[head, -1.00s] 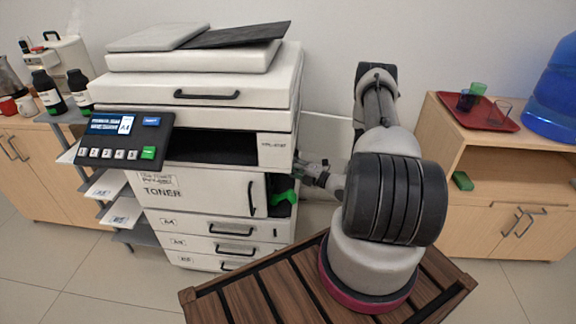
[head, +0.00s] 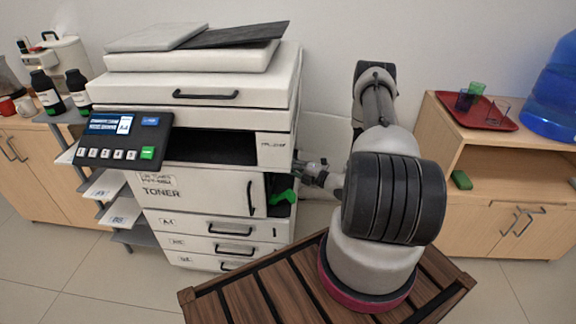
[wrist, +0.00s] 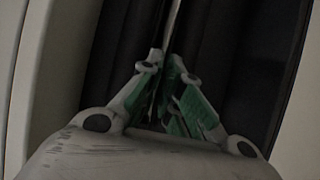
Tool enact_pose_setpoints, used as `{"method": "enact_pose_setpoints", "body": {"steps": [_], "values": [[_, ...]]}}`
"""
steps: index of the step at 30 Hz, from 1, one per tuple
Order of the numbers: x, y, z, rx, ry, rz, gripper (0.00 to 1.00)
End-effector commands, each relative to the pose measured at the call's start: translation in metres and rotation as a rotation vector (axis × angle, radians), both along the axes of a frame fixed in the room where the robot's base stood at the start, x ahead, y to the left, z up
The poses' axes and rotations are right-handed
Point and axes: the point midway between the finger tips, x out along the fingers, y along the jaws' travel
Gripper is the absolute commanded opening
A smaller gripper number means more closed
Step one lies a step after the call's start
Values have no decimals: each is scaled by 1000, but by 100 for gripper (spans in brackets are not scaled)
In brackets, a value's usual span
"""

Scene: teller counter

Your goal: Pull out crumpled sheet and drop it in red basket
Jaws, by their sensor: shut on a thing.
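My gripper (head: 300,168) reaches into the open right side of the white copier (head: 200,120), beside the toner door. In the wrist view its green-padded fingers (wrist: 170,75) are close together inside a dark slot. A thin pale strip, seen edge-on, runs up from between the fingertips; this is the crumpled sheet (wrist: 173,25). The gripper is shut on it. Most of the sheet is hidden, and its crumpling cannot be made out. No red basket shows in either view.
A green lever (head: 284,197) sticks out just below my gripper. A control panel (head: 112,138) juts from the copier's front left. On the right, a wooden cabinet (head: 480,218) carries a red tray (head: 463,111) with cups and a blue water jug (head: 553,95).

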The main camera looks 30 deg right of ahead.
Motion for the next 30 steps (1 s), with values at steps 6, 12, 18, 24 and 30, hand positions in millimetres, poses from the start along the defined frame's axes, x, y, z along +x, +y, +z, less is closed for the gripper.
{"method": "enact_pose_setpoints", "body": {"steps": [6, 12, 18, 24, 30], "values": [[-8, -13, 0, 0, 0, -2, 0], [-17, -26, 0, 0, 0, -2, 0], [-26, -39, 0, -1, 0, -2, 0], [-34, -52, 0, -1, 0, -2, 0], [-43, -65, 0, 0, 0, -2, 0]]}}
